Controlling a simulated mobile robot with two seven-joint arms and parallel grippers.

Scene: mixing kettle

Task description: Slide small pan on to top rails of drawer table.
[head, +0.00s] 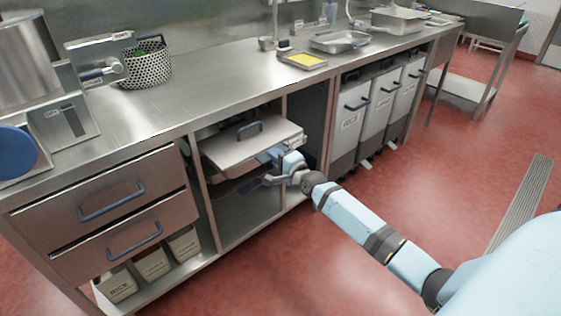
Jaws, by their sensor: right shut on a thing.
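The small pan, a shallow steel tray with a flat lid and a dark blue handle (235,148), sticks partly out of the open bay of the steel drawer table (203,203). Its back part is inside the bay, under the worktop. My right gripper (264,170) is at the pan's front right corner, shut on its edge. The rails inside the bay are hidden by the pan and shadow, so I cannot tell whether the pan rests on them. My left gripper is not in view.
Two closed drawers (112,198) are left of the bay, with labelled bins (150,262) below. White bins (350,115) stand to the right under the counter. A perforated basket (147,65) and a yellow-filled tray (303,60) are on the worktop. The red floor in front is clear.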

